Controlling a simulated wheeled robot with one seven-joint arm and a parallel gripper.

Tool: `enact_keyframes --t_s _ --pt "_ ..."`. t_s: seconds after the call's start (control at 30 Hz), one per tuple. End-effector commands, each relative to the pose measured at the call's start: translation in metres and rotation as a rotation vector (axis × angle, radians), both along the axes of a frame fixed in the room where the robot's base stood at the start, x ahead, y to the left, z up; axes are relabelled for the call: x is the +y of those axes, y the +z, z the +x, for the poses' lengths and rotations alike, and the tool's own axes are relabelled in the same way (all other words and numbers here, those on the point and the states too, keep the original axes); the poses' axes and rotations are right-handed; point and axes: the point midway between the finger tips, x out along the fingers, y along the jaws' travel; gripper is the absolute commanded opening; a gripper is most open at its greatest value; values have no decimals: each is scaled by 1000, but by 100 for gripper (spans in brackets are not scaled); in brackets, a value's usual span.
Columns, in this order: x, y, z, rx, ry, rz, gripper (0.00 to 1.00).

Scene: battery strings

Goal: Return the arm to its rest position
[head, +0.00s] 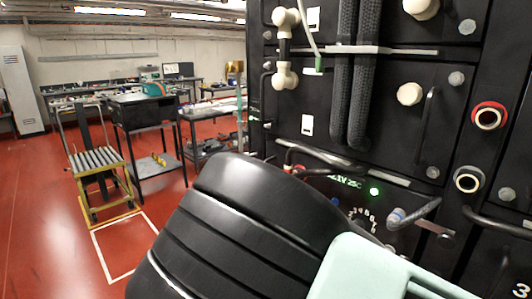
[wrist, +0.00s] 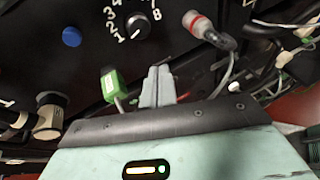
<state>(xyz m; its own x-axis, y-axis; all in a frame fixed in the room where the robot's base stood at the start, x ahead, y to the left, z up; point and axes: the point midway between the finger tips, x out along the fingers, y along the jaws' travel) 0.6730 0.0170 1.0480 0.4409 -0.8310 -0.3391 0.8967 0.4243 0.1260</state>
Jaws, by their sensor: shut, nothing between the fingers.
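My gripper (wrist: 158,86) is in the wrist view, its two grey fingers together and nothing between them. It points toward the black panel (wrist: 100,60), between a green-tagged connector (wrist: 113,85) on the left and a red-tipped grey connector (wrist: 203,27) on the right. I cannot tell whether the fingers touch anything. In the head view my black arm link and a pale green part of my arm fill the lower middle, close to the black battery rack (head: 395,120). The fingertips are not visible there.
The rack carries thick black cables (head: 356,80), a red-ringed socket (head: 488,116) and a dial, seen in the wrist view as a numbered knob (wrist: 137,27). A yellow-framed cart (head: 100,165) and a black bench (head: 145,110) stand at left. Red floor (head: 45,220) is open there.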

Motion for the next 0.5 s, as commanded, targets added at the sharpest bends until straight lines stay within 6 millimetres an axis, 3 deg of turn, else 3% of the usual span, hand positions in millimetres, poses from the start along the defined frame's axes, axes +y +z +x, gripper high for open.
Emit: enact_keyframes --t_s 0.1,0.23,0.37,0.5 --pt "-14 -22 -43 41 -193 253 0" --pt "-8 -28 -89 64 -384 491 0" --pt "9 -16 -131 67 -558 705 0" --pt "27 10 -172 54 -724 905 0"
